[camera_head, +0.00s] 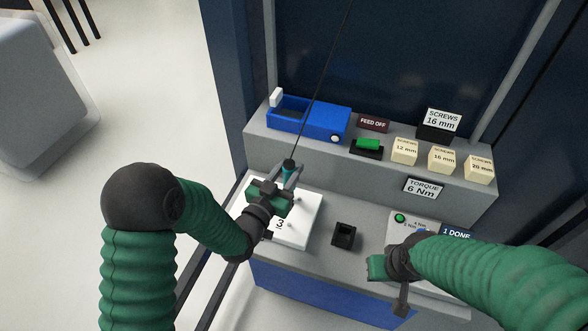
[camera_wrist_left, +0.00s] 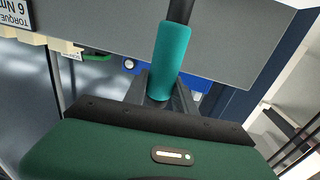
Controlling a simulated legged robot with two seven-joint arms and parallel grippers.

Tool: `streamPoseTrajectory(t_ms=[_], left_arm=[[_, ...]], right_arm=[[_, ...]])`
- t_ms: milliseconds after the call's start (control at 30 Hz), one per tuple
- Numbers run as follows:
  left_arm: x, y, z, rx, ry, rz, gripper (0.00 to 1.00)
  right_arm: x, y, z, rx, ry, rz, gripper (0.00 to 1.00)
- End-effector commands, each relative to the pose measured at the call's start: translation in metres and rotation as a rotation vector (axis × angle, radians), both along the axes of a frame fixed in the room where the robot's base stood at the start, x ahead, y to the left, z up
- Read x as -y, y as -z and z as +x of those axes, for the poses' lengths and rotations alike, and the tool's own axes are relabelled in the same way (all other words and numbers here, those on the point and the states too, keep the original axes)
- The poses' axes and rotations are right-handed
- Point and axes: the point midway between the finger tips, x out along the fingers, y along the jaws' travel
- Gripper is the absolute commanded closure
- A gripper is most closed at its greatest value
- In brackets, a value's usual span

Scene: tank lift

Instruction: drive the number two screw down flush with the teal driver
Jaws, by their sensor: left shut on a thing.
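The teal driver (camera_head: 289,167) hangs from a dark cable above a white plate (camera_head: 310,218). My left gripper (camera_head: 286,180) is shut on the driver; in the left wrist view the teal driver (camera_wrist_left: 170,60) stands between the fingers (camera_wrist_left: 163,97). The plate carries a printed "3" and small screws, one (camera_head: 291,225) beside the 3 and one (camera_head: 297,199) further back. My left gripper covers part of the plate, and no "2" is readable. The driver's tip is hidden, so contact with a screw cannot be told. My right gripper (camera_head: 388,275) is beside the button panel; its jaws are unclear.
A button panel (camera_head: 393,222) with a green button is at the right, by a "1 DONE" sign (camera_head: 455,235). A small black holder (camera_head: 344,235) stands right of the plate. The back shelf holds a blue feeder (camera_head: 325,121), several screw-size blocks and a "TORQUE 6 Nm" sign (camera_head: 423,188).

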Motion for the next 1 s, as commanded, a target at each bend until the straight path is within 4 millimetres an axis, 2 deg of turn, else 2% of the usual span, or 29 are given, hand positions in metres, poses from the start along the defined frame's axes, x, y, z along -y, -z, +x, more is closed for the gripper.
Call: streamPoseTrajectory(t_ms=[567,1000], left_arm=[[0.003,-0.001,0.0,0.003,0.003,-0.001,1.0],[0.014,-0.001,-0.001,0.003,0.003,-0.001,1.0]], right_arm=[[0.0,0.001,0.0,0.0,0.0,0.0,1.0],[0.0,0.003,0.0,0.0,0.0,0.0,1.0]])
